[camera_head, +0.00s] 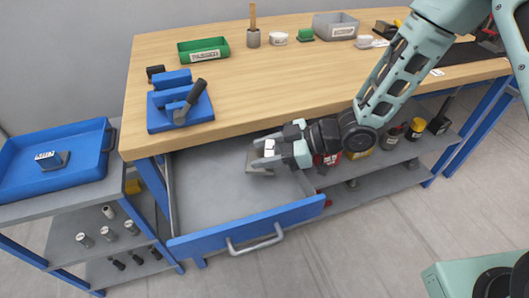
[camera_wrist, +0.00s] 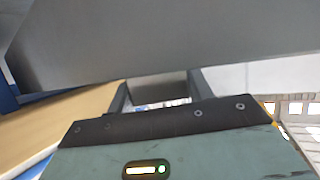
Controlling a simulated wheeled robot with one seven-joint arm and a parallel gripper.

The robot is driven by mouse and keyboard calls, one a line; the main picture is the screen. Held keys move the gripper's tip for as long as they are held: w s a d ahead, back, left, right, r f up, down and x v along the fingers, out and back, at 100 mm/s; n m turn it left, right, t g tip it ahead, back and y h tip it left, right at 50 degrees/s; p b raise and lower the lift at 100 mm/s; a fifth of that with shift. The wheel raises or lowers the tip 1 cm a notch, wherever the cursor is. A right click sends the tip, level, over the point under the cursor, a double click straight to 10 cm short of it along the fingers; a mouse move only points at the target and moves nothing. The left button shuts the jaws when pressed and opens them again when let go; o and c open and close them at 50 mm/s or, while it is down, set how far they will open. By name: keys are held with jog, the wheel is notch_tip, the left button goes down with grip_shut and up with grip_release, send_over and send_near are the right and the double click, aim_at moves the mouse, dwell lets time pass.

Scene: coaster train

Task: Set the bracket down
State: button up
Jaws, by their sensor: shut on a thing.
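My gripper (camera_head: 262,154) reaches from the right over the open drawer (camera_head: 215,190) below the bench top. It is shut on a grey bracket (camera_head: 256,163), which is partly covered by the fingers. The bracket is over the right part of the drawer's bare grey floor, and I cannot tell if it touches the floor. In the wrist view a wide grey plate (camera_wrist: 170,40), apparently part of the bracket, fills the top, and a grey block (camera_wrist: 157,86) shows between the two dark fingers.
The drawer's blue front (camera_head: 245,228) stands out toward me. The wooden bench top (camera_head: 260,85) carries a green bin (camera_head: 204,50), a blue fixture (camera_head: 180,105) and a grey bin (camera_head: 335,26). A blue tray (camera_head: 85,175) with a small metal part (camera_head: 52,160) is at left.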

jog(key=shift+f, duration=0.2)
jog(key=shift+f+b, duration=0.3)
jog(key=shift+f, duration=0.2)
jog(key=shift+f, duration=0.1)
jog(key=o, duration=1.3)
